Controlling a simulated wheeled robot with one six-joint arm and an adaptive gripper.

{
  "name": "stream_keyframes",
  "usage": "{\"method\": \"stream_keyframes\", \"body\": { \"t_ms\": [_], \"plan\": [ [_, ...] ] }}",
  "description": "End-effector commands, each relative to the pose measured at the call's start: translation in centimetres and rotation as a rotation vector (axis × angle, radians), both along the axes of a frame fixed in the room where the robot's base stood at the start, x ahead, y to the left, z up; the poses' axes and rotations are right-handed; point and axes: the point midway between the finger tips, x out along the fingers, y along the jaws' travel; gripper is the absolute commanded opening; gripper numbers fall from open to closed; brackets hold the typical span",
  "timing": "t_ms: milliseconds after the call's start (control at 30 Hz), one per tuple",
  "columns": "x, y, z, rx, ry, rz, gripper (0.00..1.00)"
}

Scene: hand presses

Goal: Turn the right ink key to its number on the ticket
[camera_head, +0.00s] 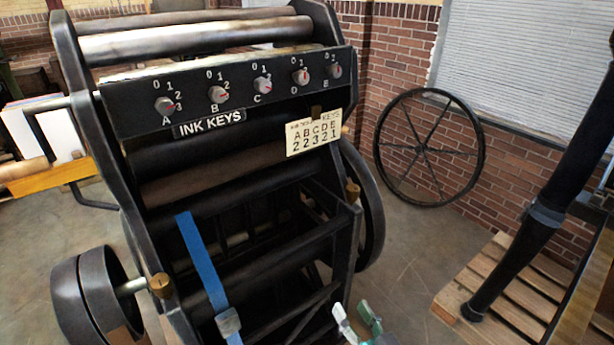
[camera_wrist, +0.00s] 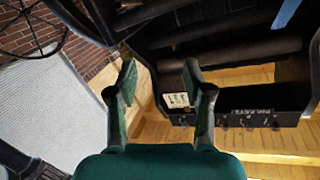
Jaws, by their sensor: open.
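The black ink-key panel (camera_head: 240,72) runs across the upper press, with five round grey knobs: key A (camera_head: 164,105), key B (camera_head: 217,94), key C (camera_head: 262,85), key D (camera_head: 299,77) and key E (camera_head: 333,71). Small dial numbers surround them; the exact pointer settings are too small to read surely. The cream ticket (camera_head: 313,136) hangs below the panel's right part and appears to read A B C D E over 2 2 3 2 1. My gripper (camera_head: 357,322) is open and empty, low in front of the press. In the wrist view, my gripper (camera_wrist: 160,75) is apart from the ticket (camera_wrist: 177,100) and the inverted panel (camera_wrist: 285,118).
A blue strap (camera_head: 200,262) hangs down the press front. A large spoked wheel (camera_head: 429,147) leans at the brick wall. A wooden pallet (camera_head: 530,290) lies at the right. Stacked paper (camera_head: 30,125) is at the left. Floor between the press and pallet is clear.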

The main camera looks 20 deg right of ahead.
Motion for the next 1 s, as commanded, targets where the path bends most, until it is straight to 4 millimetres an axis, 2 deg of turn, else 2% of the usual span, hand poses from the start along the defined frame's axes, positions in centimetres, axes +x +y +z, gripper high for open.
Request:
{"method": "stream_keyframes", "body": {
  "t_ms": [33,200,367,500,733,1000],
  "plan": [
    [1.6,-0.2,1.5,0.009,-0.019,0.008,0.51],
    [5.9,-0.6,6.0,0.036,-0.050,0.048,0.51],
    [9.2,-1.0,11.0,0.047,-0.079,0.092,0.51],
    [11.5,-1.2,15.6,0.044,-0.101,0.136,0.51],
    [13.8,-1.6,23.9,0.011,-0.135,0.210,0.51],
    [14.2,-1.7,33.4,-0.069,-0.160,0.287,0.51]
  ]
}}
